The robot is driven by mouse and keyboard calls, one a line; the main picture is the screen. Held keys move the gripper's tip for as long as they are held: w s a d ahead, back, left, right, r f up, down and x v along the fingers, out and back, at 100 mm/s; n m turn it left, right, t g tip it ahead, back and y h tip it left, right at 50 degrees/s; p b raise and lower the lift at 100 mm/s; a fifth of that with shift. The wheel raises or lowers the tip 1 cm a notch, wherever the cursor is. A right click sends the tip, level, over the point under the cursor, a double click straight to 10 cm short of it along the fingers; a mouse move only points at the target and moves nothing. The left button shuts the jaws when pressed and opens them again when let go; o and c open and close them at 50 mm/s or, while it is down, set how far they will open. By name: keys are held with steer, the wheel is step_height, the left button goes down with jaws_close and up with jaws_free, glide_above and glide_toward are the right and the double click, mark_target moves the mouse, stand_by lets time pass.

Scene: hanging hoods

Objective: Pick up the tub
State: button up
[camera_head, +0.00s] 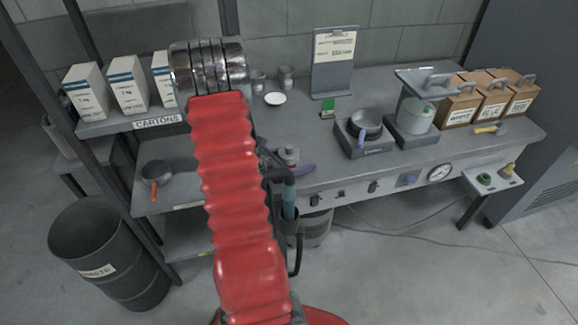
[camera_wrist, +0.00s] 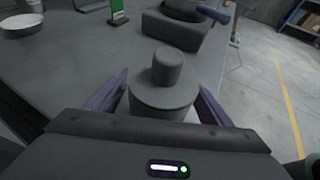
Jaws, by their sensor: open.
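The likely tub (camera_wrist: 163,95) is a round container with a grey lid and a grey knob on top. In the wrist view it stands between the two purple fingers of my gripper (camera_wrist: 160,84), which is open with one finger on each side. I cannot tell whether the fingers touch it. In the head view the tub (camera_head: 290,153) shows only its top near the bench's front edge, beside a purple finger of my gripper (camera_head: 292,169). My red arm and gripper hide its lower part.
A white dish (camera_head: 275,99), a sign stand (camera_head: 334,62) and a green card (camera_head: 328,107) are behind. White cartons (camera_head: 127,86) line the left shelf.

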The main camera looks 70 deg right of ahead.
steer(key=c, duration=0.9)
steer(key=shift+r, duration=0.15)
steer(key=shift+r, duration=4.85)
